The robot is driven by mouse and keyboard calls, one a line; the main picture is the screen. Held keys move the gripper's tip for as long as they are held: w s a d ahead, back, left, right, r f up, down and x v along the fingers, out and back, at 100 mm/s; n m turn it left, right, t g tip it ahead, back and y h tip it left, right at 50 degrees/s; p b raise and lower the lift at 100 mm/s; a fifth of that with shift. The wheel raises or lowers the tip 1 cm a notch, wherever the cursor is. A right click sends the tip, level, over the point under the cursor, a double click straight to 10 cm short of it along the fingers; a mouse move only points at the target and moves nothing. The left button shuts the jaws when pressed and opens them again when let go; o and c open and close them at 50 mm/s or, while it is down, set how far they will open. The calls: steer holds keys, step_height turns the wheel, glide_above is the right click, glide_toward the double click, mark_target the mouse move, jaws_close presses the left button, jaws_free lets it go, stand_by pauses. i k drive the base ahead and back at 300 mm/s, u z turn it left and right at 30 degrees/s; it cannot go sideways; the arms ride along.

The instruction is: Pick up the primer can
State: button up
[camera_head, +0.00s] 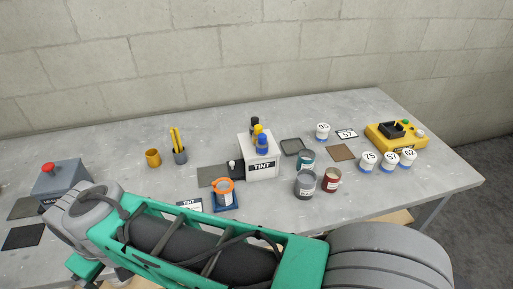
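A grey can (305,184) stands upright on the table right of centre, in front of the white TINT box. It may be the primer can, but its label is too small to read. A dark red can (331,180) stands close on its right, and a teal can (306,160) stands just behind it. My green and grey arm crosses the front of the view, nearer than the cans. My gripper does not show, so its state and distance from the cans are hidden.
The TINT box (262,171) holds several bottles. An orange-topped item (224,187) sits on a blue base. Numbered white pots (369,162) stand near a yellow machine (384,139) at right. A grey box with a red button (62,180) is at left. The table's back strip is clear.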

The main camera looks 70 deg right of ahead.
mark_target(306, 156)
steer(key=z, duration=2.8)
